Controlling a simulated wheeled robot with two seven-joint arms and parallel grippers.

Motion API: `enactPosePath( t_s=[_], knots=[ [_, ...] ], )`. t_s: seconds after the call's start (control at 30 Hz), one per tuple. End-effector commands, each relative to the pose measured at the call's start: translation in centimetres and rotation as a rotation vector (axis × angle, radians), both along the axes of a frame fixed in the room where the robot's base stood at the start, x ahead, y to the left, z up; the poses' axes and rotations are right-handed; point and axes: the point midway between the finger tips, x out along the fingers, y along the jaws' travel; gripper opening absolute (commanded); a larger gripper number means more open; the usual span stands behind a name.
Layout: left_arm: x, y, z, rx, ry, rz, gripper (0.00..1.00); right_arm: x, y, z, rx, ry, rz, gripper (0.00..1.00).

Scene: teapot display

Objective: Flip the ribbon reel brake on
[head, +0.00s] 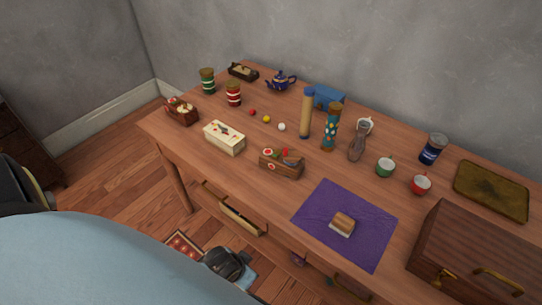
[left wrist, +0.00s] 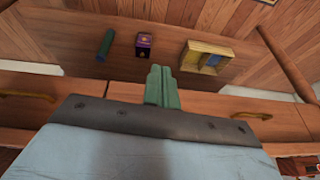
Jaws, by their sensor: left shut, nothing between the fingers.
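A small wooden holder (head: 281,168) with a red-and-white round piece, a small red upright part and a dark rounded piece on top stands near the table's front edge in the head view. It looks like the ribbon reel stand; the red part may be its brake, but its position is too small to tell. My left gripper (left wrist: 161,78) shows green fingers in the left wrist view, shut and empty. It is in front of the table's drawer fronts, away from the holder. My right gripper is not in view.
A cream box (head: 224,138) stands left of the holder, a tall tan cylinder (head: 306,115) behind it, and a purple cloth (head: 318,215) to its right. A brown case (head: 475,250) fills the front right corner. Drawer handles (left wrist: 25,95) line the table front.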

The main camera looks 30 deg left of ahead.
Motion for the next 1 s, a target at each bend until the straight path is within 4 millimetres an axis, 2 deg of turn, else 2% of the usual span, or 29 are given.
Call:
enactPosePath(
  t_s=[0.03,0.07,0.1,0.2,0.3,0.4,0.5,0.57,0.87,1.0],
  knots=[
    [2.1,0.6,2.7,0.004,-0.061,0.017,0.00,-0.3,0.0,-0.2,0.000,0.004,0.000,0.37],
    [3.5,1.1,4.3,0.006,-0.104,0.031,0.00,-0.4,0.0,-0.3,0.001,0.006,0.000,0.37],
    [6.0,2.1,7.0,0.010,-0.193,0.059,0.00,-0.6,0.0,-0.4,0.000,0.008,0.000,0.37],
    [11.9,4.9,12.6,0.006,-0.430,0.126,0.00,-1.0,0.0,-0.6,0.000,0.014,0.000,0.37],
    [16.1,7.0,17.3,-0.017,-0.631,0.168,0.00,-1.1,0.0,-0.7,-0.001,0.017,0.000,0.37],
    [18.6,8.3,20.6,-0.039,-0.767,0.184,0.00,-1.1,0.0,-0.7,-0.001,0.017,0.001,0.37],
    [19.7,8.8,22.4,-0.053,-0.837,0.190,0.00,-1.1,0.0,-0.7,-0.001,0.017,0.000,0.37],
    [19.9,9.0,22.8,-0.058,-0.854,0.191,0.00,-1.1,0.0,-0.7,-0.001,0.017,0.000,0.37],
    [20.0,9.0,22.8,-0.058,-0.855,0.192,0.00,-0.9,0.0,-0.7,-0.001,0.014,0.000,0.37],
    [20.7,9.0,22.5,-0.058,-0.855,0.191,0.00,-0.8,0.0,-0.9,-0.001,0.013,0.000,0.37]
  ],
)
